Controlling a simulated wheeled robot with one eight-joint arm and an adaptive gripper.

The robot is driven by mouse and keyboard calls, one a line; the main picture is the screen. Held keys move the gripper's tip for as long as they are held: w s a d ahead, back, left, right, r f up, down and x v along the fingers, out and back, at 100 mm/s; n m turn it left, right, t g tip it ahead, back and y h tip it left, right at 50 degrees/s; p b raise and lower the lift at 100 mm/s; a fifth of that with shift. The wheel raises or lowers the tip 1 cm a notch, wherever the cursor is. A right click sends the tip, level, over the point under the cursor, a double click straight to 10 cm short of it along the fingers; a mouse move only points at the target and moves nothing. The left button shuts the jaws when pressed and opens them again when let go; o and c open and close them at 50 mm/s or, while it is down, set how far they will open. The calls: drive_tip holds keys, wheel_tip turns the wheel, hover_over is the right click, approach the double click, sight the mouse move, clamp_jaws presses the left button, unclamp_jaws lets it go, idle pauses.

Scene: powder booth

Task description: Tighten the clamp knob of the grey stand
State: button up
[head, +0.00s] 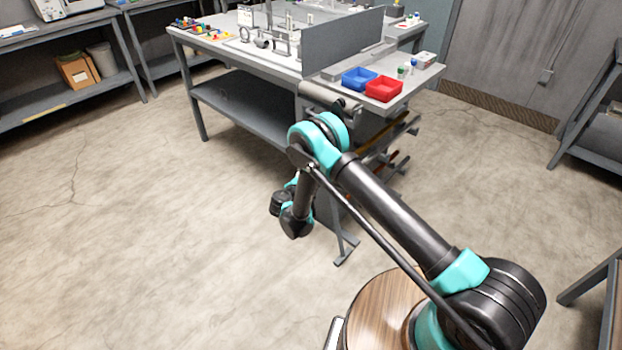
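Small grey metal pieces (270,42) stand on the far part of the grey workbench, with a thin upright rod (269,14) among them. They are too small to tell whether one is the grey stand, and I cannot make out a clamp knob. My arm rises from the lower right, bends at a teal elbow and hangs down in front of the bench. Its dark wrist end shows low over the floor, well short of the bench-top pieces. No gripper fingers can be made out there.
The bench (240,63) has a grey upright panel (342,43) across it. A blue bin (359,79) and a red bin (384,89) sit on the near section. Shelving with a cardboard box (77,73) stands at left. The floor at left is clear.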

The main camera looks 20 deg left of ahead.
drive_tip(key=shift+r, duration=0.1)
wheel_tip(320, 180, up, 10)
drive_tip(key=shift+f, duration=0.1)
idle(0.5)
drive_tip(key=s+a+f+n+g+h, duration=0.1)
drive_tip(key=s+a+f, duration=0.1)
drive_tip(key=s, duration=0.6)
drive_tip(key=s+a+f+n, duration=0.2)
drive_tip(key=s, duration=0.5)
drive_tip(key=x, duration=1.6)
drive_tip(key=shift+w+d, duration=0.3)
drive_tip(key=shift+d, duration=0.05)
drive_tip(key=shift+c, duration=0.5)
